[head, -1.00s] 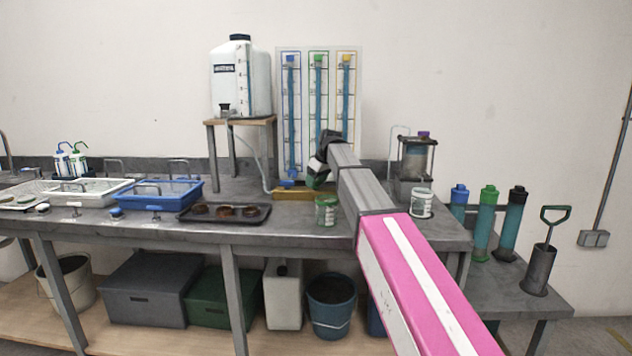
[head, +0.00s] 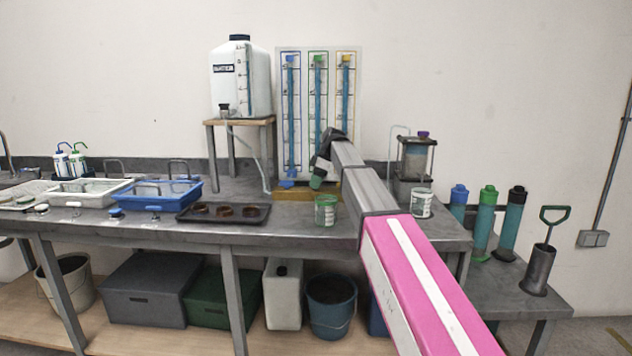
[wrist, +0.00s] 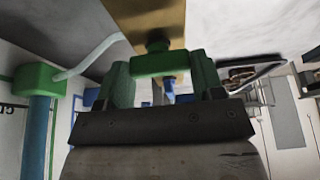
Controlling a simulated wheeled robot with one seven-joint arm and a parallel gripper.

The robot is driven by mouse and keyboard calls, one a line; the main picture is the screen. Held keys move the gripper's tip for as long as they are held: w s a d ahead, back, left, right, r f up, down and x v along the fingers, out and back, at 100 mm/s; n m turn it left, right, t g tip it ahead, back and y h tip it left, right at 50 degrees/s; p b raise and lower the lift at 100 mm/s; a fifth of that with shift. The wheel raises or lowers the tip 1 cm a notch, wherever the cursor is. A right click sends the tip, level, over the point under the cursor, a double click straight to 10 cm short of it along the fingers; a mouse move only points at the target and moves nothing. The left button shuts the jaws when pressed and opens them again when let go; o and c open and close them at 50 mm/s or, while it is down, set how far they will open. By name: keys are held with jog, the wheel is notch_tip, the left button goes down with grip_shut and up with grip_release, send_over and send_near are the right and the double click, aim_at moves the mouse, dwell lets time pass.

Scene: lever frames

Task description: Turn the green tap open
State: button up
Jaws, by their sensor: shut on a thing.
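The green tap (wrist: 150,64) shows in the wrist view as a green bar handle on a round green stem, in front of a wooden block (wrist: 150,18). My gripper (wrist: 162,72) has its two green fingers on either side of the handle and is shut on it. In the head view my gripper (head: 316,183) is at the foot of the panel with the blue, green (head: 318,95) and yellow tubes, and it hides the green tap there. The blue tap (head: 287,184) shows just left of it.
A dark tray (head: 224,221) lies to the left. A white tank (head: 228,85) stands on a stool, with a hose running down. A lantern-like container (head: 416,160) and a white jar (head: 422,204) are right of my arm.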

dwell(0.4)
jog(key=o, duration=0.9)
jog(key=v, duration=1)
jog(key=shift+w+d+r, duration=0.1)
jog(key=shift+d+r, duration=0.1)
jog(key=shift+r, duration=0.15)
